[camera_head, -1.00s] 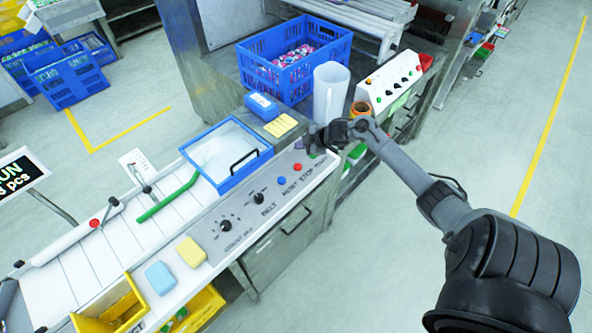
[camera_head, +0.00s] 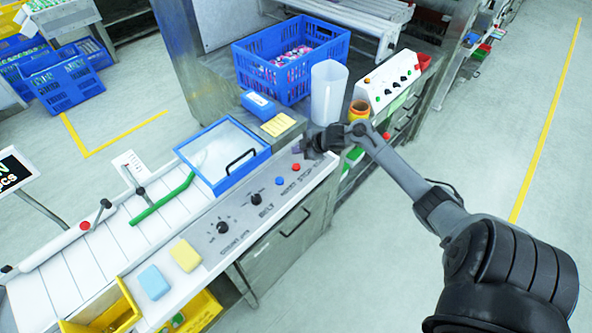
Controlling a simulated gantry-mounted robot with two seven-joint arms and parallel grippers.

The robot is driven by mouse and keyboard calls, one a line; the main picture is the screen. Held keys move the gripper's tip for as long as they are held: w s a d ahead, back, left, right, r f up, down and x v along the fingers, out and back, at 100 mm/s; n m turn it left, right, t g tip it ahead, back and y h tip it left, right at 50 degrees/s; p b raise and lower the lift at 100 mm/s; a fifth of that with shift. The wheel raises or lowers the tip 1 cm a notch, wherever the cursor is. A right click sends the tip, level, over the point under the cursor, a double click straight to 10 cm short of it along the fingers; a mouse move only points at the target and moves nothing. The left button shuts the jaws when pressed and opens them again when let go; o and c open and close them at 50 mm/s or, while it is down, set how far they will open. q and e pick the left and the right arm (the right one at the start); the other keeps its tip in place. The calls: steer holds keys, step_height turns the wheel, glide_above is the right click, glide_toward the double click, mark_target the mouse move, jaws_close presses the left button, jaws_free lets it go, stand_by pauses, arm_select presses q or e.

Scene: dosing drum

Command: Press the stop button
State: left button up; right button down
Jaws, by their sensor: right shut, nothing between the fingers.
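The red button (camera_head: 296,167) sits on the grey control panel (camera_head: 240,210) along the near side of the conveyor, beside the printed word STOP. A blue button (camera_head: 280,180) is just to its left, by the word RESET. My right gripper (camera_head: 309,153) is shut and empty, just beyond and slightly right of the red button in the picture. A small gap shows between them; I cannot tell its height above the panel. The red button is not covered. My left gripper is out of view.
Two black knobs (camera_head: 255,199) are further left on the panel. A blue-rimmed tray (camera_head: 264,156), a yellow pad (camera_head: 278,125) and a clear jug (camera_head: 328,92) stand near my gripper. A second panel (camera_head: 390,82) with buttons is behind. Floor on the right is free.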

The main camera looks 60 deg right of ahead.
mark_target(298, 168)
step_height(298, 168, down, 4)
steer(key=b, duration=0.3)
steer(key=shift+r, duration=0.15)
steer(key=shift+f+b, duration=0.45)
steer(key=shift+f, duration=0.6)
stand_by(0.6)
steer(key=shift+f, duration=0.4)
